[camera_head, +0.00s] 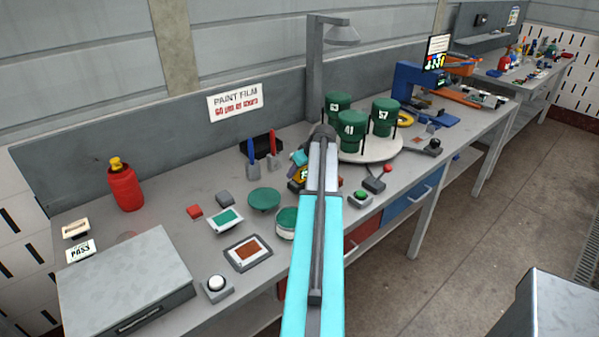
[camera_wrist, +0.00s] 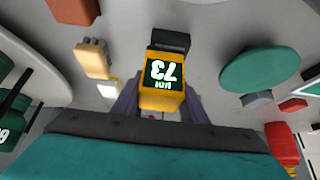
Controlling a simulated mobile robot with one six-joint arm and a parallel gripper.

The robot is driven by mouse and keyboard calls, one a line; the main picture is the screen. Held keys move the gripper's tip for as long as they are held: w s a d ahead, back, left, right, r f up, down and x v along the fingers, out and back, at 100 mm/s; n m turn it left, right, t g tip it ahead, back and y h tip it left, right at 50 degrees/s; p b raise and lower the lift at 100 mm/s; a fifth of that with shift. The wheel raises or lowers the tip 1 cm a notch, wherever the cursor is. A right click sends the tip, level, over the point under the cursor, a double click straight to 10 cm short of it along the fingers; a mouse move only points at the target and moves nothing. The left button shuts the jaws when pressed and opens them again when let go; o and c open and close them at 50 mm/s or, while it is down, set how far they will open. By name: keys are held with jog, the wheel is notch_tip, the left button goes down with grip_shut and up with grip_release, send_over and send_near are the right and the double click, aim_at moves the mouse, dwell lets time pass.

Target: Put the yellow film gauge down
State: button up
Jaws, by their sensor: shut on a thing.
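The yellow film gauge (camera_wrist: 162,98) is between the two fingers of my gripper (camera_wrist: 159,108) in the wrist view. Its dark green display reads 73 um, upside down in the picture. A dark block is at its far end. In the head view the gauge (camera_head: 301,175) is a small yellow and dark shape beside my arm, partly hidden by it. My gripper is shut on the gauge above the grey bench (camera_head: 165,222). Whether the gauge touches the bench cannot be told.
A green disc (camera_head: 264,199), an open green can (camera_head: 287,224) and a green-coated panel (camera_head: 225,219) lie left of my arm. A round turntable (camera_head: 385,151) with green numbered cans stands to the right. A green button box (camera_head: 361,199) is nearby. A red bottle (camera_head: 124,187) stands far left.

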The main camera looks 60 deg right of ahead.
jog(key=shift+f, duration=0.7)
jog(key=shift+f, duration=0.2)
jog(key=o, duration=0.9)
jog(key=shift+o, duration=0.2)
jog(key=shift+r, duration=0.1)
jog(key=shift+r, duration=0.15)
jog(key=b+v, duration=0.3)
jog(key=v, duration=0.9)
